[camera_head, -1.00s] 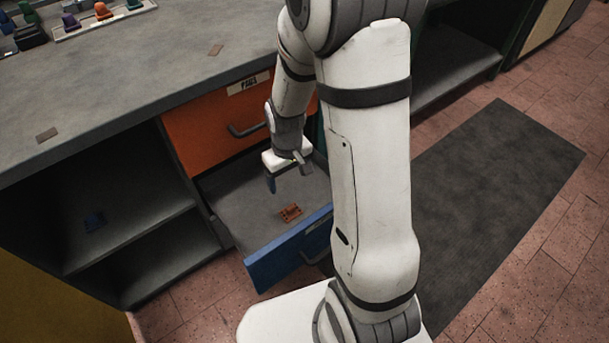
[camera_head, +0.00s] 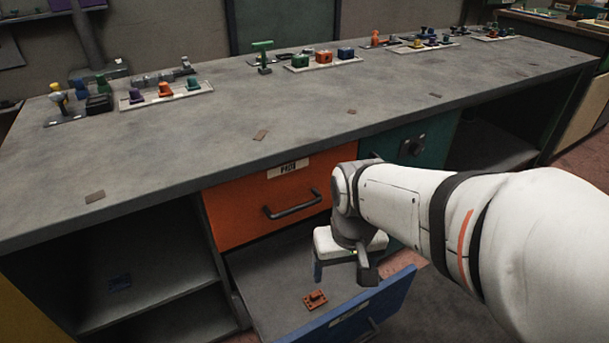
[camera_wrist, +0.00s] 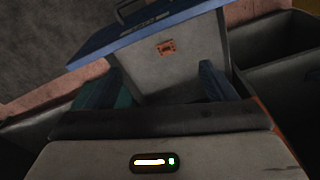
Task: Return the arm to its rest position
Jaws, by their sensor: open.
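My gripper (camera_head: 340,272) is open and empty, above the open blue drawer (camera_head: 385,305). In the wrist view my two fingers (camera_wrist: 160,85) stand wide apart with nothing between them. An orange-brown block-like part (camera_head: 315,299) lies on the drawer's floor, apart from my fingers; it also shows in the wrist view (camera_wrist: 167,47). My white arm reaches in from the right of the head view and hides part of the cabinet front.
A closed orange drawer (camera_head: 262,205) with a dark handle is above the open one. The grey worktop (camera_head: 200,160) carries trays of coloured parts at its back.

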